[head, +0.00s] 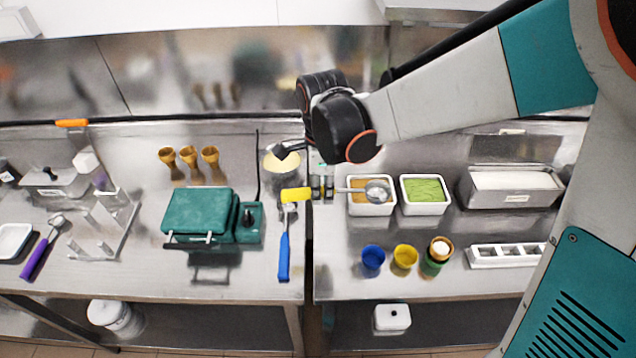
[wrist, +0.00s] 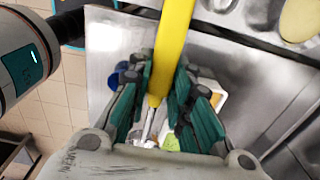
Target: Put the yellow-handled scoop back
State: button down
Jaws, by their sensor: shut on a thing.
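The yellow-handled scoop (head: 296,195) is in my gripper (head: 322,188), held roughly level with its handle end to the left. Its metal bowl (head: 377,192) points right and shows in front of the white tub of orange-brown food (head: 357,209). My gripper hides part of the handle. In the wrist view the yellow handle (wrist: 172,45) runs between the fingers of my gripper (wrist: 160,100), which are shut on it. The metal shaft shows beyond them. I cannot tell the scoop's exact height above the counter.
A blue-handled scoop (head: 285,255) lies below. A tub of green food (head: 426,196), blue cup (head: 373,258), yellow cup (head: 404,257) and white rack (head: 506,255) stand right. A teal machine (head: 198,213), clear stand (head: 112,225) and purple-handled scoop (head: 38,257) are left. A cream-filled container (head: 281,163) stands behind.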

notch_tip(320, 180, down, 12)
jog(key=b, duration=0.7)
jog(key=shift+f, duration=0.15)
jog(key=shift+f, duration=0.1)
jog(key=shift+f+b, duration=0.35)
jog(key=shift+b, duration=0.25)
jog(key=shift+f, duration=0.2)
jog(key=c, duration=1.5)
grip_release()
jog(key=shift+o, duration=0.2)
jog(key=shift+r, duration=0.1)
notch_tip(320, 180, up, 13)
jog(key=p, duration=0.9)
jog(key=shift+r, duration=0.1)
